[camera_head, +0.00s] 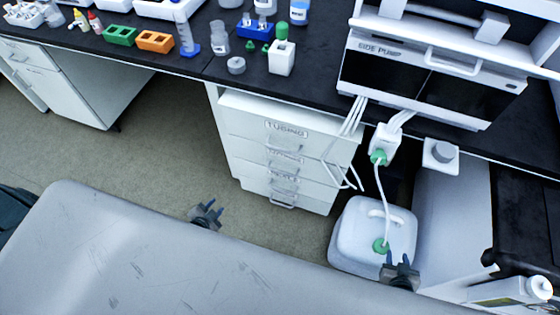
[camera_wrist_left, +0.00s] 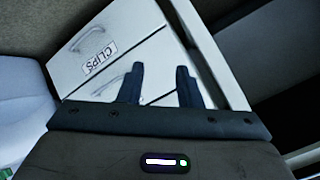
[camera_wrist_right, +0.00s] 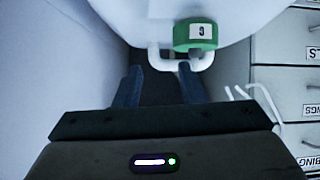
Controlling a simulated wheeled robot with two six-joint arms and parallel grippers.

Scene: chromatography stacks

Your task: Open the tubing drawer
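The tubing drawer (camera_head: 262,116) is the top drawer of a white cabinet under the bench, in the head view. It looks shut, with a "TUBING" label and a handle (camera_head: 284,149) below it. Part of its label (camera_wrist_right: 309,161) shows at the lower right of the right wrist view. My left gripper (camera_head: 210,207) is open and empty, low and left of the cabinet. My right gripper (camera_head: 400,262) is open and empty beside the white jug, right of the cabinet.
The white jug (camera_head: 352,228) with a green cap (camera_head: 380,245) stands on the floor right of the cabinet. White tubes (camera_head: 350,125) hang down at the cabinet's right side. The black bench top (camera_head: 205,70) overhangs the drawers. Floor (camera_head: 165,155) left of the cabinet is clear.

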